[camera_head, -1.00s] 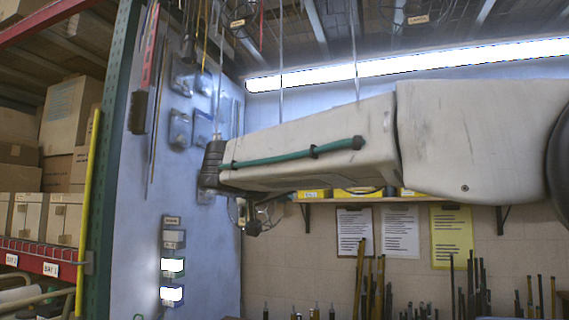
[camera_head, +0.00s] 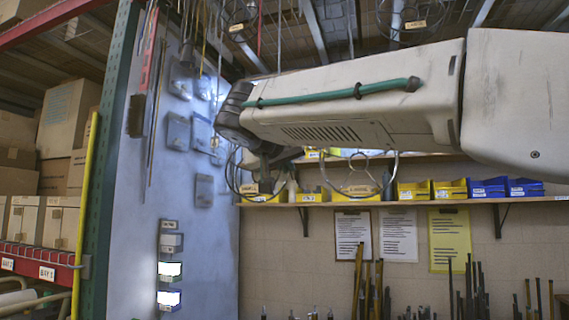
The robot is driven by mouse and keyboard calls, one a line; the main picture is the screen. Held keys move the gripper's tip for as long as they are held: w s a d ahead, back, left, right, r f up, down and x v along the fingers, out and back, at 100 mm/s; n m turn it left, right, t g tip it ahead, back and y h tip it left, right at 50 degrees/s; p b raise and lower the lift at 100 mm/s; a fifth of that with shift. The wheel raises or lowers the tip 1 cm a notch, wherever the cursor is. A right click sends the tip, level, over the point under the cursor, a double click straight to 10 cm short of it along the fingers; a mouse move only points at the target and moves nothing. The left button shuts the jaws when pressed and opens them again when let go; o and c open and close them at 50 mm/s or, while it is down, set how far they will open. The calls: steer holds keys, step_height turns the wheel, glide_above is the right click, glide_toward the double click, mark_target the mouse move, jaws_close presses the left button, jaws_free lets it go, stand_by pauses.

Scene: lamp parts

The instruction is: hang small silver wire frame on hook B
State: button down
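My gripper (camera_head: 270,158) is dark and sits at the wrist end of my arm, in front of the shelf's left part. My wrist and forearm cover much of it, and its fingers do not show clearly. A thin dark wire ring (camera_head: 227,172) shows beside and below it. A paler, silvery wire ring (camera_head: 396,172) shows below my forearm, partly hidden by it. I cannot tell whether either ring is held or hangs behind. Two wire frames hang overhead, one at top left (camera_head: 236,26) and one at top right (camera_head: 407,24), with small labels. No hook marked B is readable.
A shelf (camera_head: 420,201) carries yellow bins (camera_head: 450,189) and blue bins (camera_head: 488,188). Thin rods hang near the blue-grey panel (camera_head: 135,250) at left. Boxes fill a rack (camera_head: 60,120) at far left. Papers and upright rods line the wall below the shelf.

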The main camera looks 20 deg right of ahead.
steer(key=x, duration=0.7)
steer(key=shift+f, duration=0.2)
stand_by(0.6)
steer(key=shift+w+d+f, duration=0.1)
steer(key=shift+w, duration=0.05)
stand_by(0.4)
steer(key=c, duration=1.5)
jaws_free()
steer(key=shift+c, duration=0.2)
